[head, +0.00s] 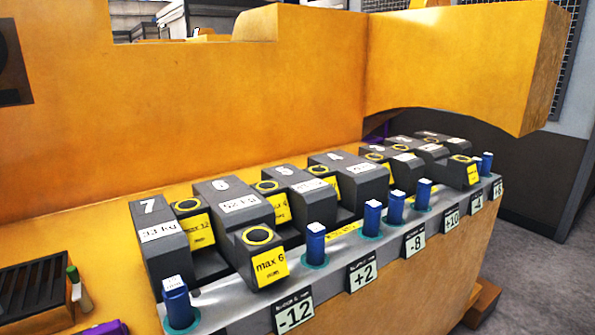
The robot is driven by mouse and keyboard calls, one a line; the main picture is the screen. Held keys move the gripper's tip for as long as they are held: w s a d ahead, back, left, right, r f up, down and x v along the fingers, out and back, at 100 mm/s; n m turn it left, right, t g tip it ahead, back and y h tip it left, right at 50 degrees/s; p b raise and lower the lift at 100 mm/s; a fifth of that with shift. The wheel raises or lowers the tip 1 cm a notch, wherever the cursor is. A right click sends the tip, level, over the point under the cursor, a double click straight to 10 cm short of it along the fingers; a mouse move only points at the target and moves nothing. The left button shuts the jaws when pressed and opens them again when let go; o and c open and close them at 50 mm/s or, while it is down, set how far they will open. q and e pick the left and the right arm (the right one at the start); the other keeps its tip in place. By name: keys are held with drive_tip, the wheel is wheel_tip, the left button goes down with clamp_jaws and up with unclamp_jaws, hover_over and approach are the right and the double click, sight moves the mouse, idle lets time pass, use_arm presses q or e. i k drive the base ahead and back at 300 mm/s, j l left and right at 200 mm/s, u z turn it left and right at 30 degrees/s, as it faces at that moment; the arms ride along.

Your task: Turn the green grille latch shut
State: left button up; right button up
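A small latch (73,273) with a green end stands at the right edge of a dark slatted grille (32,289) in the lower left of the head view. A pale piece (81,295) lies just below the green end, tilted along the grille's side. The latch is small here, and I cannot tell from this view whether it is turned open or shut. Neither of my grippers shows in the head view, and nothing is seen touching the latch.
Dark numbered castings (237,205) with yellow labels sit in a row right of the grille. Blue posts (315,244) stand along the grey front ledge (342,251). A yellow wall (200,110) rises behind. A purple thing (108,328) is cut off at the bottom edge.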

sight(73, 273)
drive_tip(key=u, duration=1.45)
